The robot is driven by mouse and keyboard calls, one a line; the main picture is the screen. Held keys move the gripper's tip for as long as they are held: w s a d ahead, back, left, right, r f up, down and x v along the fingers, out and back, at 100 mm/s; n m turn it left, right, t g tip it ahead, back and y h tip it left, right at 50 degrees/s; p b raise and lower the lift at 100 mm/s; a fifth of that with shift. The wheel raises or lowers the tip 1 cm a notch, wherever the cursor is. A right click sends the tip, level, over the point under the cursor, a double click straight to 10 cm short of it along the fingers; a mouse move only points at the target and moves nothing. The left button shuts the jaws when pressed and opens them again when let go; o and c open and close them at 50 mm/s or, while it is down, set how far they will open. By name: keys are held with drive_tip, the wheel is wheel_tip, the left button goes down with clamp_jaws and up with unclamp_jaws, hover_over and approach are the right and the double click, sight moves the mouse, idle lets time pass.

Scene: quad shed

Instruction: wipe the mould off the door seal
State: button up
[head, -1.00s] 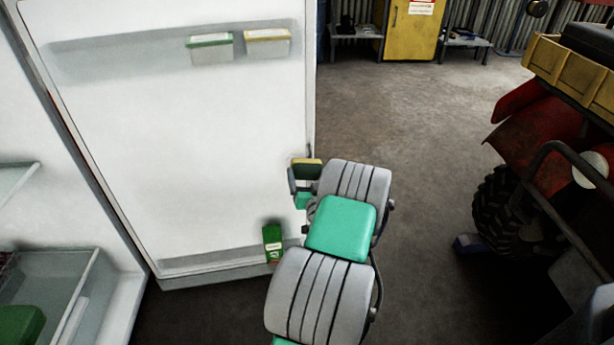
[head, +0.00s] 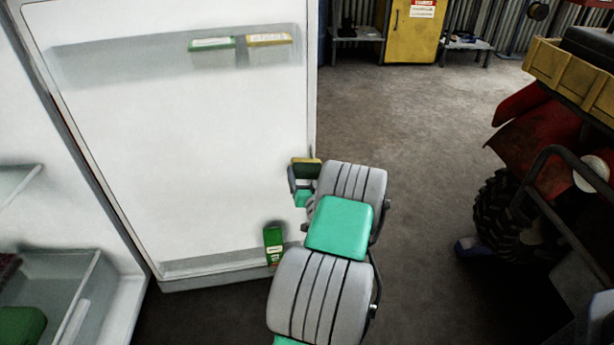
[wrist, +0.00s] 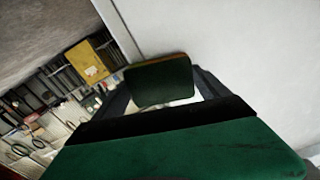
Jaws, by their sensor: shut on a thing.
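The open fridge door (head: 190,140) fills the left of the head view, with its inner face showing. The seal runs as a pale strip (head: 312,90) along its right edge; I cannot make out clear mould on it. My gripper (head: 303,187) is shut on a sponge (head: 306,168) with a yellowish top and a dark green face. The sponge is beside the lower right edge of the door; contact is unclear. In the wrist view the sponge (wrist: 160,84) is between the fingers, with the white door behind it.
Two small cartons, green (head: 211,44) and yellow (head: 268,40), sit in the upper door shelf. A green carton (head: 273,246) stands in the lower one. Fridge shelves are at left. A red quad (head: 540,135) stands right; bare floor (head: 420,130) lies between.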

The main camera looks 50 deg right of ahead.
drive_tip(key=shift+w+d, duration=0.2)
drive_tip(key=shift+w, duration=0.1)
